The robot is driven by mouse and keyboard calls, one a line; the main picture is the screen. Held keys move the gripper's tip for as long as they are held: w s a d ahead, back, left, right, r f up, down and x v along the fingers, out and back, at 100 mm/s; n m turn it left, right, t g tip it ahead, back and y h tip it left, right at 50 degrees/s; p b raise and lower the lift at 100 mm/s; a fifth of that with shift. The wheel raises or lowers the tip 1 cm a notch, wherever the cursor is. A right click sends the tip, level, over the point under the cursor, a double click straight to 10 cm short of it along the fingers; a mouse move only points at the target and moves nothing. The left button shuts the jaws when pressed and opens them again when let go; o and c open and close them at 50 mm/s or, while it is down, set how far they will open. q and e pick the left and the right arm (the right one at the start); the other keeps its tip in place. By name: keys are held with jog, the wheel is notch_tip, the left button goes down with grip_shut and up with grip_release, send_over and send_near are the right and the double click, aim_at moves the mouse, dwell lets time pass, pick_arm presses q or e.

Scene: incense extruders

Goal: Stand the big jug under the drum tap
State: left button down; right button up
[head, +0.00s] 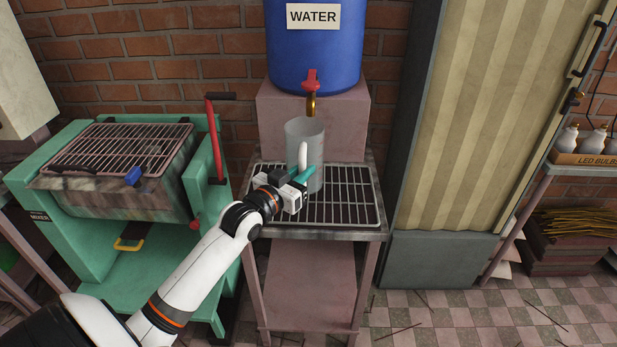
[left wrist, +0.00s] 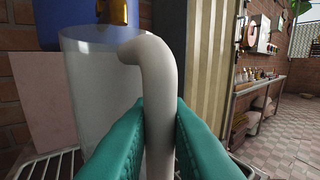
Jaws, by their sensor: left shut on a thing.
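The big jug (head: 306,138) is a pale, translucent vessel with a white handle. It is upright at the slatted drain stand (head: 345,207), under the drum tap (head: 311,84), which has a red top and a brass spout. In the left wrist view the brass spout (left wrist: 118,12) shows at the jug's mouth. My left gripper (head: 303,178) is shut on the jug's handle; its teal fingers flank the white handle (left wrist: 157,110). I cannot tell whether the jug's base touches the slats. My right gripper is not in view.
The blue water drum (head: 314,45) sits on a pink block (head: 270,115) behind the stand. A green mixer (head: 90,255) with a red lever stands at the left. A corrugated cabinet (head: 470,110) is close on the right. The slats right of the jug are clear.

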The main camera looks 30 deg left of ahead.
pick_arm(q)
jog(key=shift+w+f, duration=0.65)
jog(key=shift+f, duration=0.25)
jog(key=shift+w+f, duration=0.6)
jog(key=shift+f, duration=0.3)
jog(key=shift+d, duration=0.1)
jog(key=c, duration=1.4)
grip_release()
jog(key=shift+f, duration=0.1)
jog(key=shift+s, duration=0.15)
jog(key=s, duration=1.1)
jog(key=shift+s+a+b, duration=0.25)
jog(key=shift+s+b, duration=0.05)
jog(key=shift+s, duration=0.1)
